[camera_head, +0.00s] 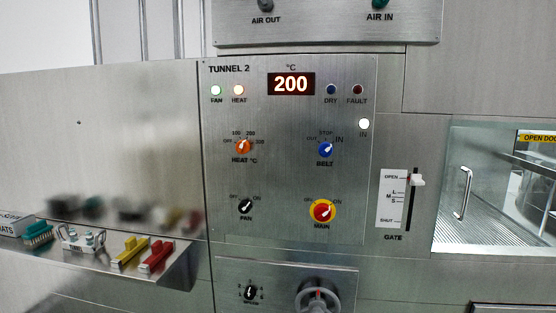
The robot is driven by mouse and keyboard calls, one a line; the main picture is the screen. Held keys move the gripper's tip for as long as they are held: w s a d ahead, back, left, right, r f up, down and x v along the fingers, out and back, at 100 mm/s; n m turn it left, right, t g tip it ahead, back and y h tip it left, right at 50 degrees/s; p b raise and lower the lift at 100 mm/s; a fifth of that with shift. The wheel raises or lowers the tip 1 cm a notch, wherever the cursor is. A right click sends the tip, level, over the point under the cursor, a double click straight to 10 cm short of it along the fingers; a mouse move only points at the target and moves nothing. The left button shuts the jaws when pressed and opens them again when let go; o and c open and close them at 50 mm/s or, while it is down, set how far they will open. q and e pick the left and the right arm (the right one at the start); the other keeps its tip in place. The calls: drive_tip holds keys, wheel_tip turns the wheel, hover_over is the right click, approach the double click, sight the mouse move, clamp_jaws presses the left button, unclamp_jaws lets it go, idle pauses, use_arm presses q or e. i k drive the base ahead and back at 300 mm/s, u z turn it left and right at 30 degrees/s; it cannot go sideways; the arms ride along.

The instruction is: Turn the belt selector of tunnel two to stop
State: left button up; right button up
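The tunnel two panel (290,190) faces me in the head view, labelled TUNNEL 2. Its belt selector (325,149) is a round blue knob with a white pointer, right of the panel's middle. The marks OUT, STOP and IN stand around its top, with STOP at the top centre. The pointer leans to the upper right, towards IN. The white IN lamp (364,124) to the right is lit. Neither of my grippers shows in this view, and nothing touches the knob.
The orange heat knob (243,147), black fan knob (246,206) and red-yellow main switch (322,211) are close by. The gate lever (417,180) stands to the right. A steel shelf (185,267) with brushes and clips juts out at left. A handwheel (318,297) sits below.

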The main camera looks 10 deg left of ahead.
sight(325, 149)
drive_tip(key=k, duration=0.5)
drive_tip(key=u, duration=0.75)
drive_tip(key=i, duration=1.6)
drive_tip(key=z, duration=0.3)
